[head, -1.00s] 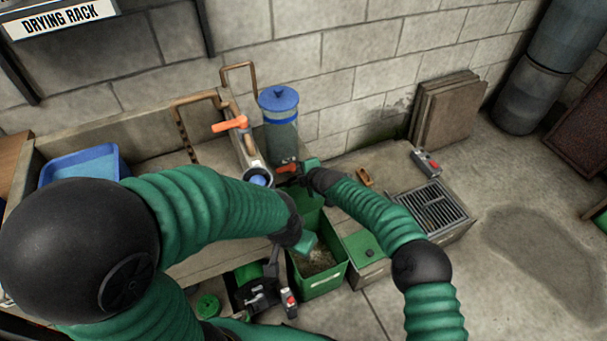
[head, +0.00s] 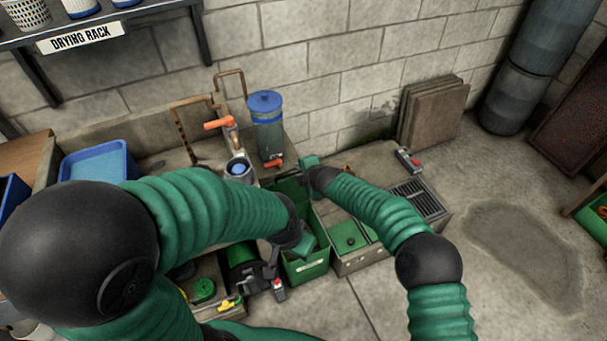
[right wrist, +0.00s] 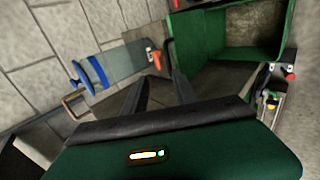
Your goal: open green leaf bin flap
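The green leaf bin (head: 306,271) stands on the floor at the centre of the head view. Its top looks open, and its green inside (right wrist: 245,35) shows in the right wrist view. A green panel (head: 289,189), which looks like the raised flap, stands at the bin's back. My right gripper (head: 309,163) is beside the panel's upper edge; in the right wrist view its two dark fingers (right wrist: 158,88) are apart with nothing clearly between them. I cannot tell whether it touches the panel.
A blue-lidded canister (head: 267,127) with a red tap stands behind the bin. A stone block with a green lid (head: 346,236) and a metal grate (head: 419,199) lies to the right. A trough with a blue tub (head: 97,163) is at left.

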